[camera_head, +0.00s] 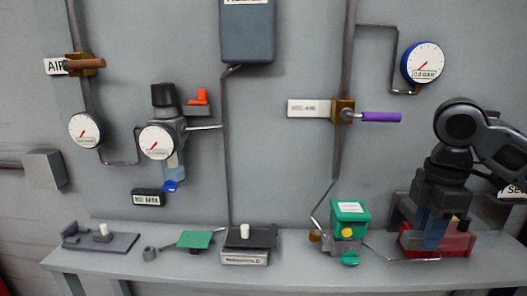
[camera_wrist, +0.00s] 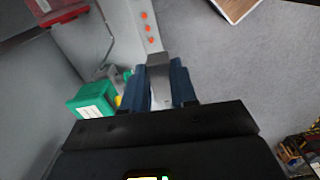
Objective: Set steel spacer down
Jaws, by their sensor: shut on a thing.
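My gripper (camera_head: 432,240) is at the right of the bench, pointing down in front of the red box. In the wrist view, my gripper (camera_wrist: 162,82) has its two blue fingers closed on a grey metal block, which I take to be the steel spacer (camera_wrist: 160,88). The spacer sits between the fingertips, its upper end showing past them.
A red box (camera_head: 462,241) stands right beside my gripper on the bench (camera_head: 300,276). A green-topped valve actuator (camera_head: 349,215) is to its left. A black plate with a white cylinder (camera_head: 245,232) and a grey fixture (camera_head: 110,243) stand further left. Gauges and pipes line the wall.

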